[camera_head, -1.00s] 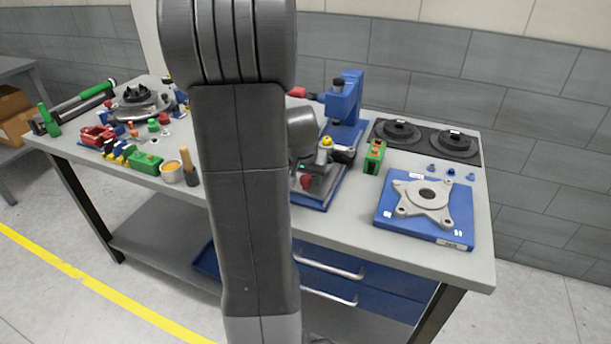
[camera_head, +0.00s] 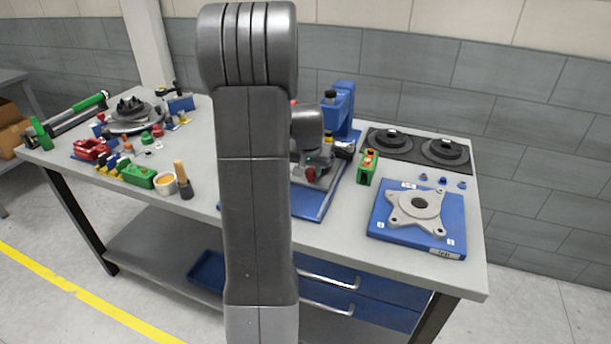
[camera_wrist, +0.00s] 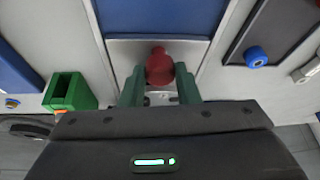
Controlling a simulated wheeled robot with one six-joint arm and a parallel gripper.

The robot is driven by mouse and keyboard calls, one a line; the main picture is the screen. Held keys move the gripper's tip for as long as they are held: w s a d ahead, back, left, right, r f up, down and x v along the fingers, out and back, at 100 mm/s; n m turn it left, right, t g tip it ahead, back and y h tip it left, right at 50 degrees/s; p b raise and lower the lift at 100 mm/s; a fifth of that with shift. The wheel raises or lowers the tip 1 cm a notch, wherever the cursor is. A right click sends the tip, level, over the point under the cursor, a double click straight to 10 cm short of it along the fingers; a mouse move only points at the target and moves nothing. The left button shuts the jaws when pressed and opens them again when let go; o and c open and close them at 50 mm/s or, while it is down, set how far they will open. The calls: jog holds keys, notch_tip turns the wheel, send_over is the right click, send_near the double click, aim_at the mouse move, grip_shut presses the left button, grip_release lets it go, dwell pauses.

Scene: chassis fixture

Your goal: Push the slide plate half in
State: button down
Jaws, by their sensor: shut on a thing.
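The slide plate (camera_wrist: 128,52) is a light metal plate with a red knob (camera_wrist: 160,66) at its near end, seen in the wrist view. My gripper (camera_wrist: 160,88) is shut on the red knob, with one green finger at each side of it. In the head view the knob (camera_head: 311,174) shows just right of my arm, over the blue base (camera_head: 325,203) of the fixture. A blue upright (camera_head: 341,108) stands behind it. My arm hides the left part of the fixture and most of the plate in the head view.
A green block (camera_head: 366,168) stands close to the right of the fixture. Further right are a blue plate with a star-shaped casting (camera_head: 398,215) and a dark tray (camera_head: 405,157) with two discs. Several small parts and tools lie left of my arm.

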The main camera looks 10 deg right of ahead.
jog(key=shift+w, duration=0.1)
jog(key=c, duration=1.1)
grip_release()
jog(key=v, duration=1.4)
jog(key=shift+b, duration=0.3)
jog(key=shift+f, duration=0.15)
jog(key=x, duration=1.4)
jog(key=shift+p, duration=0.3)
jog(key=shift+s+a+r, duration=0.2)
jog(key=shift+s+a, duration=0.15)
jog(key=shift+s, duration=0.25)
